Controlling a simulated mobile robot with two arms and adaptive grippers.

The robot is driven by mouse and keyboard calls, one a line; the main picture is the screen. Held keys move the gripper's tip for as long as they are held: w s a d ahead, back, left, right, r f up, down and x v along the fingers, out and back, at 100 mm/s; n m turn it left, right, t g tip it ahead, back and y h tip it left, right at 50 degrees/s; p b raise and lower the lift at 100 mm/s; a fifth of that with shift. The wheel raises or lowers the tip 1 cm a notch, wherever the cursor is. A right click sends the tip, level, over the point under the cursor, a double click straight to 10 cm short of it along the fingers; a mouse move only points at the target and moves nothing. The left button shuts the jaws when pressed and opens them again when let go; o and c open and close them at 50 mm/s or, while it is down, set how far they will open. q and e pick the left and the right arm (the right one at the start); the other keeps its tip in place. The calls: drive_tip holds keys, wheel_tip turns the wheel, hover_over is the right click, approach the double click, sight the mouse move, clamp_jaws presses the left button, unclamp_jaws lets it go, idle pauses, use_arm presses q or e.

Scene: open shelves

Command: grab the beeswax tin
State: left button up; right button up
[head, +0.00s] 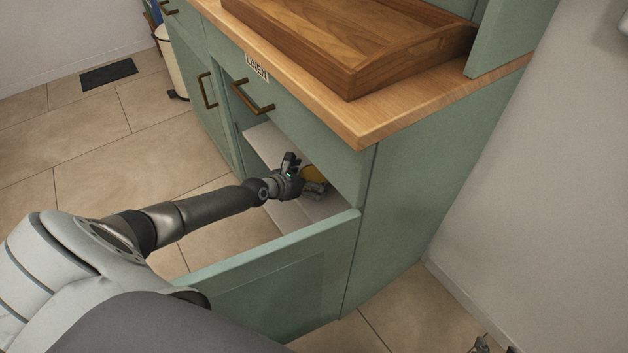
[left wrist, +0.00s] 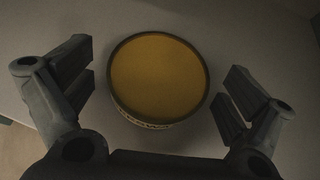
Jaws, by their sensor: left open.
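The beeswax tin is a round tin with a yellow top and a dark rim. In the left wrist view the tin (left wrist: 158,77) stands on a pale shelf, with part of its lettering showing on the near side. My left gripper (left wrist: 158,85) is open, with one finger on each side of the tin and a gap on both sides.
The green cupboard door (head: 275,275) stands open in front of the shelf (head: 268,145). A drawer marked linen with a brass handle (head: 252,97) is above the opening. A wooden tray (head: 365,50) sits on the wooden worktop (head: 380,125). Tiled floor lies left.

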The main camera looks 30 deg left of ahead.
use_arm(q)
drive_tip(key=shift+w, duration=0.1)
drive_tip(key=shift+c, duration=0.3)
drive_tip(key=c, duration=1.2)
drive_tip(key=shift+c, duration=0.5)
drive_tip(key=shift+r, duration=0.1)
